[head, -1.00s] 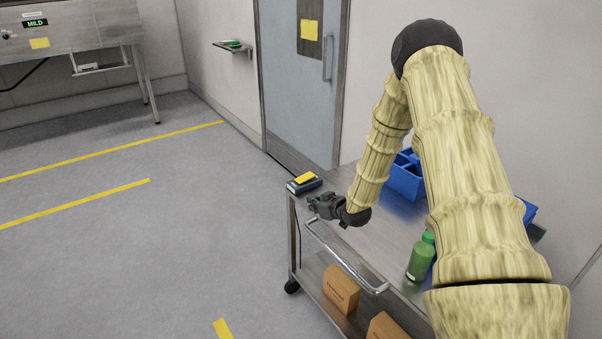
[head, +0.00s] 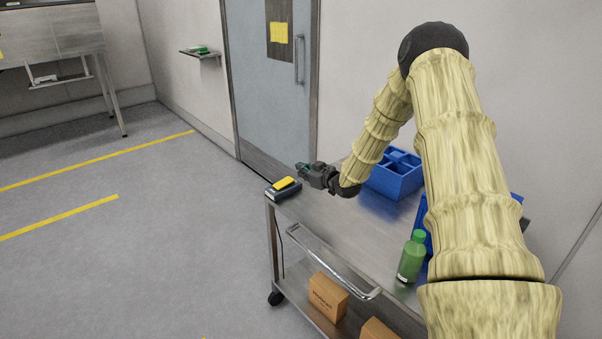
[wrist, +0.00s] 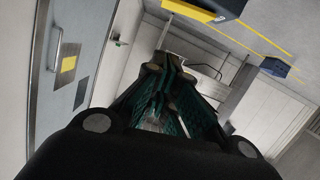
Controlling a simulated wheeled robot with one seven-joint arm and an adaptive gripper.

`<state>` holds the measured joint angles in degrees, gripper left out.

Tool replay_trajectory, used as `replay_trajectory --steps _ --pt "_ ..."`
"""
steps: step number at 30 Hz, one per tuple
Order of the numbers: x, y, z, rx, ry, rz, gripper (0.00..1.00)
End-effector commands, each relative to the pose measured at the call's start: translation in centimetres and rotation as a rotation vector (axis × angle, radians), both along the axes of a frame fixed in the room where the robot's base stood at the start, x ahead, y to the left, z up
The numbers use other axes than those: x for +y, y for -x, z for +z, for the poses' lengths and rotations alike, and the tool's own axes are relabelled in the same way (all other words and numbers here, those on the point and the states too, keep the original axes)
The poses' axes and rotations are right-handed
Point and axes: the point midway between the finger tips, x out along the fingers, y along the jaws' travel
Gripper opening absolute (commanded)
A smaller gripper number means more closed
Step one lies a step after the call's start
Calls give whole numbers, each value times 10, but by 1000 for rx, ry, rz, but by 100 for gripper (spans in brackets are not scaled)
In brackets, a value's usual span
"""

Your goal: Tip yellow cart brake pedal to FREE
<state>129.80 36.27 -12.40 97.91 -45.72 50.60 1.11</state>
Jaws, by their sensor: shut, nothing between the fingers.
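A dark box with a yellow plate on top (head: 284,186) sits at the near left corner of the cart top. It is the only yellow pedal-like part I see on the cart; its markings are too small to read. My gripper (head: 303,170) is shut and empty. It is just behind and right of the box in the head view, apart from it, above the cart top. In the wrist view my closed fingers (wrist: 170,66) point into open room. A dark and yellow thing (wrist: 208,9), apparently the same box, is cut off by that view's top edge.
The metal cart (head: 335,217) has a front handle (head: 332,264). It carries blue bins (head: 392,188) and a green bottle (head: 411,259), with cardboard boxes (head: 327,295) below. A door (head: 262,80) and wall stand behind. The floor on the left is clear.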

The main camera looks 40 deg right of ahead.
Motion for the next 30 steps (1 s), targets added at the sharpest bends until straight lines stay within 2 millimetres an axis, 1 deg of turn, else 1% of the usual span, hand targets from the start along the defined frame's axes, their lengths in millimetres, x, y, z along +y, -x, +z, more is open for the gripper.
replay_trajectory --steps 19,24,30 --pt "2 -83 -21 1 1 -2 0" --pt "-1 -83 -41 3 0 -3 0" --pt "-2 -84 -55 1 0 -2 0"
